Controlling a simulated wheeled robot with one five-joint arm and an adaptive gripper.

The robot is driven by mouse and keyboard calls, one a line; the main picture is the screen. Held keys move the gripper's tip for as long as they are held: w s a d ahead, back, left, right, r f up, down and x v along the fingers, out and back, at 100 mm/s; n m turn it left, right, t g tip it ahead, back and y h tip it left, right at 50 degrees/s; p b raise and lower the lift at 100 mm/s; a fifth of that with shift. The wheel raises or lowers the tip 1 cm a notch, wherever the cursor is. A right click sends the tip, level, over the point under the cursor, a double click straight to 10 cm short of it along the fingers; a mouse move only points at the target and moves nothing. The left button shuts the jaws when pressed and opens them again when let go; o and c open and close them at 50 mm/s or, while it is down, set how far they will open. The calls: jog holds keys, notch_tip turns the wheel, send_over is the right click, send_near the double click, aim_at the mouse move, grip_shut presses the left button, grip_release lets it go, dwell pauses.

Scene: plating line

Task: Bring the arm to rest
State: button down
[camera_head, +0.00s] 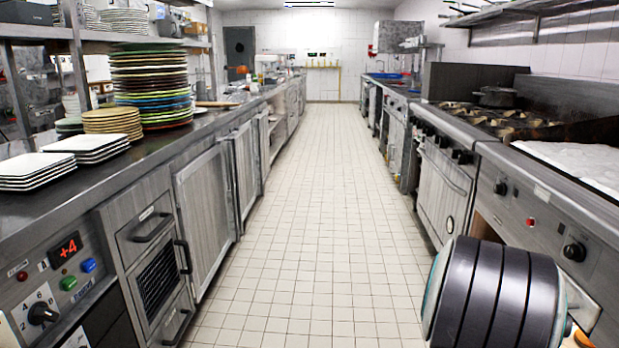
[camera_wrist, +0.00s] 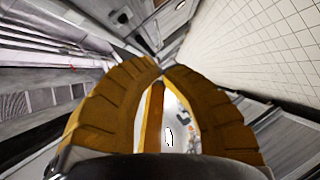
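My gripper (camera_wrist: 161,72) shows in the wrist view as two ribbed orange-yellow fingers. They curve inward and their tips meet, so it looks shut, with nothing seen held between the tips. Through the gap below the tips I see a bright, blurred patch that I cannot make out. In the head view, a dark ribbed cylindrical part of my arm (camera_head: 497,295) fills the lower right, in front of the right-hand cookers. A bit of orange shows at the bottom edge beside it; the fingers are not clear there.
A tiled aisle (camera_head: 305,200) runs clear down the middle. On the left, a steel counter (camera_head: 40,205) bears square plates (camera_head: 38,172) and tall round plate stacks (camera_head: 150,88). On the right stand a range with a pot (camera_head: 495,97) and a flat-topped cooker (camera_head: 580,165), close to my arm.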

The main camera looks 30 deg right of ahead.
jog(key=w+a+r+y+p, duration=0.3)
jog(key=a+r+p, duration=0.2)
jog(key=a, duration=0.4)
jog(key=w+a+r+y+p, duration=0.25)
jog(key=a+r+p, duration=0.35)
jog(key=a, duration=0.3)
jog(key=w+a+r+y+p, duration=0.3)
jog(key=a+r+p, duration=0.2)
jog(key=a, duration=0.3)
jog(key=s+a+r+g+y+p, duration=0.1)
jog(key=s+a+r+y+p, duration=0.1)
jog(key=s+a+r+p, duration=0.3)
jog(key=s+a+r+m+g+y+p, duration=0.1)
jog(key=s+a+r+p, duration=0.5)
jog(key=a, duration=0.6)
jog(key=shift+s+m+g+y+p, duration=0.3)
jog(key=shift+s+g+y+p, duration=0.45)
jog(key=shift+s+p, duration=0.45)
